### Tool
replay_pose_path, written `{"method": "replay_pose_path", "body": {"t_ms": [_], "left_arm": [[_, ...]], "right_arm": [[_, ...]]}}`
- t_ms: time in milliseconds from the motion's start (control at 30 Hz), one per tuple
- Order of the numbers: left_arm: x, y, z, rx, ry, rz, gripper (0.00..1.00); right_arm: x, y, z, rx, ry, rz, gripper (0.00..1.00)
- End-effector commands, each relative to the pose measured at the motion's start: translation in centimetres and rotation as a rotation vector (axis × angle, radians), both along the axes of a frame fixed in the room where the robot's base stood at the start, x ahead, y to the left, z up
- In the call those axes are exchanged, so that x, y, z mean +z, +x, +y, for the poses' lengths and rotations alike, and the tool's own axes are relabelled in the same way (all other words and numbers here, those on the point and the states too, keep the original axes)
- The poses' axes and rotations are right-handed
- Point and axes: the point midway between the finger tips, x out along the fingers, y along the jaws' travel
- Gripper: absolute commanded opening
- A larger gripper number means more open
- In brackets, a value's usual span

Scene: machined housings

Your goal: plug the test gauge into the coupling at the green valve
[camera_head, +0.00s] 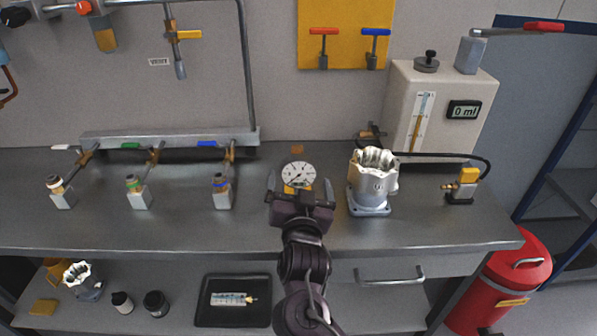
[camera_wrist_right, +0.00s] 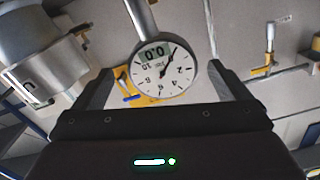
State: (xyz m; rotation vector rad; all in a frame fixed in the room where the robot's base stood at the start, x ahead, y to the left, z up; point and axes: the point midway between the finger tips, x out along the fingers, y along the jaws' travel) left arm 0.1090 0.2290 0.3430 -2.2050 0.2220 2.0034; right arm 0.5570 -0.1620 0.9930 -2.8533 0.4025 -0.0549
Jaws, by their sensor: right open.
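The test gauge (camera_head: 298,174), with a round white dial, stands on the bench near its middle, with a yellow part below the dial. My right gripper (camera_head: 299,185) is open, its fingers apart on either side of the gauge. In the right wrist view the gauge dial (camera_wrist_right: 162,72) shows between the open fingers (camera_wrist_right: 155,80); contact cannot be told. The green valve handle (camera_head: 131,146) is on the metal rail at the left. Below it, a coupling with a green band (camera_head: 133,182) sits on a pale block. My left gripper is out of view.
A blue-banded coupling (camera_head: 221,182) stands between the gauge and the green one; another coupling (camera_head: 57,185) is farther left. A metal housing (camera_head: 373,180) stands close right of the gripper. A beige unit (camera_head: 440,105) with a hose is behind. The bench front is mostly clear.

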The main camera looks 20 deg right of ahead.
Motion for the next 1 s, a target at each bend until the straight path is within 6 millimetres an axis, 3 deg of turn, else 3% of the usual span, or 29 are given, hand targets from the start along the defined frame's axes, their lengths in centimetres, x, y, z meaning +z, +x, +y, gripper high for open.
{"method": "replay_pose_path", "body": {"t_ms": [133, 333, 667, 1000], "left_arm": [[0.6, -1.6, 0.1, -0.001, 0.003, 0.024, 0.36], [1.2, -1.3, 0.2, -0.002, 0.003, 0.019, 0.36], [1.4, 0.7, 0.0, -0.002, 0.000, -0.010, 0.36], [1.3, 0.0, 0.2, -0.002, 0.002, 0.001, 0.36]], "right_arm": [[0.5, 1.9, -0.5, -0.001, -0.002, -0.001, 0.96], [0.4, 4.6, -1.2, -0.001, -0.003, 0.001, 0.96], [0.3, 5.2, -1.3, 0.000, 0.000, 0.001, 0.94], [0.3, 5.2, -1.3, 0.000, -0.001, 0.001, 0.50]]}}
